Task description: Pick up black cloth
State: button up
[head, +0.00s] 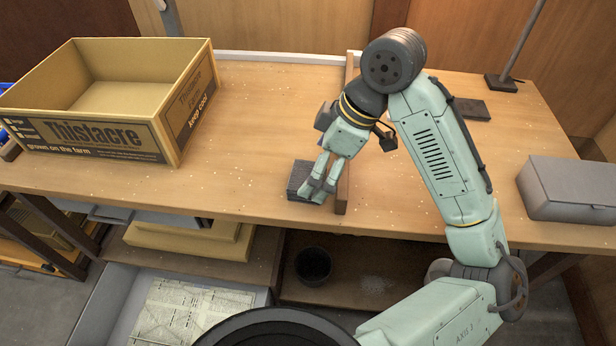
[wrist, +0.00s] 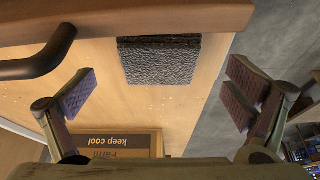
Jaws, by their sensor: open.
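The black cloth (head: 299,174) is a small, dark, folded square lying on the wooden table near its front edge. In the wrist view the cloth (wrist: 160,62) shows its rough, textured top, between and beyond the fingers. My gripper (head: 318,188) points down over the cloth and hides part of its right side in the head view. In the wrist view my gripper (wrist: 162,92) has its two padded fingers spread wide, with nothing between the pads. I cannot tell how high the fingertips are above the cloth.
A wooden strip (head: 343,185) runs across the table just right of the cloth. A large open cardboard box (head: 90,138) stands at the left. A grey box (head: 570,190) and a dark flat item (head: 470,109) lie at the right. The table between box and cloth is clear.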

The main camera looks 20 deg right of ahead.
aim_at(302, 169)
jog(key=shift+x, duration=1.6)
jog(key=shift+c, duration=0.2)
jog(key=c, duration=1.1)
jog(key=shift+r, duration=0.15)
